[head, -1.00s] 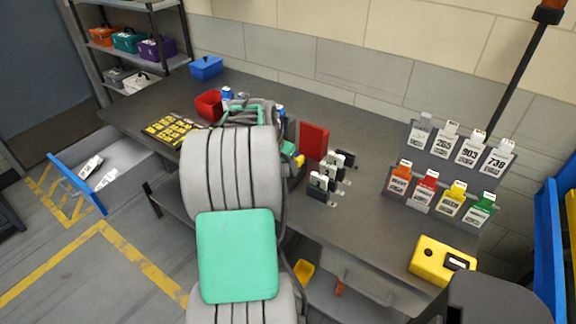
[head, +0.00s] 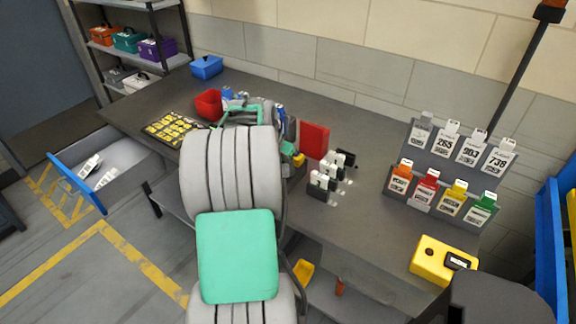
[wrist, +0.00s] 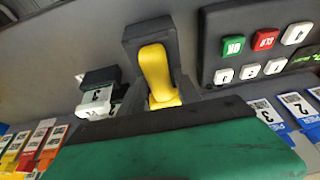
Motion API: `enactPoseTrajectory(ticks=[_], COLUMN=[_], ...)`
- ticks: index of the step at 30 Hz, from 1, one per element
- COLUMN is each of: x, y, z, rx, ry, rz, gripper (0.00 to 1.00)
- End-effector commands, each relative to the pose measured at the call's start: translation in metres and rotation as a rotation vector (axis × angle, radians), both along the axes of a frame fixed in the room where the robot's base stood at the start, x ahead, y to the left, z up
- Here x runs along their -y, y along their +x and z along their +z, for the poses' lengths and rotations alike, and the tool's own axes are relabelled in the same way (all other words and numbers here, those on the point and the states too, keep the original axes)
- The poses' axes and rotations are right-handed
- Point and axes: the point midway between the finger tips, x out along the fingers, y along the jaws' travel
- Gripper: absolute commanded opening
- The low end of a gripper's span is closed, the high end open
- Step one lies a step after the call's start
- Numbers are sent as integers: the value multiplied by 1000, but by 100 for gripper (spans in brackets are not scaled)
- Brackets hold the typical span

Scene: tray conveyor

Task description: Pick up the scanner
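The scanner, as I take it, is the yellow piece (wrist: 157,72) with a dark grey surround at the top middle of the wrist view. In the head view a small yellow part (head: 299,160) shows just right of my arm's end. My gripper (wrist: 163,95) has dark fingers on both sides of the yellow piece, close to it. I cannot tell whether they press on it. My green and black gripper body fills the bottom of the wrist view. My arm hides most of the gripper and scanner in the head view.
A red panel (head: 313,139) and several dark card holders (head: 330,178) stand right of my gripper. A keypad (wrist: 262,52) is close by in the wrist view. A red bin (head: 209,104) lies behind left. A card rack (head: 420,150) and yellow box (head: 430,260) stand right.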

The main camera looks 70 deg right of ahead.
Motion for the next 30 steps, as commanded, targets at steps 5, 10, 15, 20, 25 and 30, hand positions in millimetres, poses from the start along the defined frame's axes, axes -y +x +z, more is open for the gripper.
enactPoseTrajectory(ticks=[5, 10, 15, 20, 25, 30], x=[0, 0, 0, 0, 0, 0], y=[0, 0, 0, 0, 0, 0], z=[0, 0, 0, 0, 1, 3], rx=[0, 0, 0, 0, 1, 1], ry=[0, 0, 0, 0, -2, -2], rz=[0, 0, 0, 0, 0, 0], gripper=[24, 10, 0, 0, 0, 0])
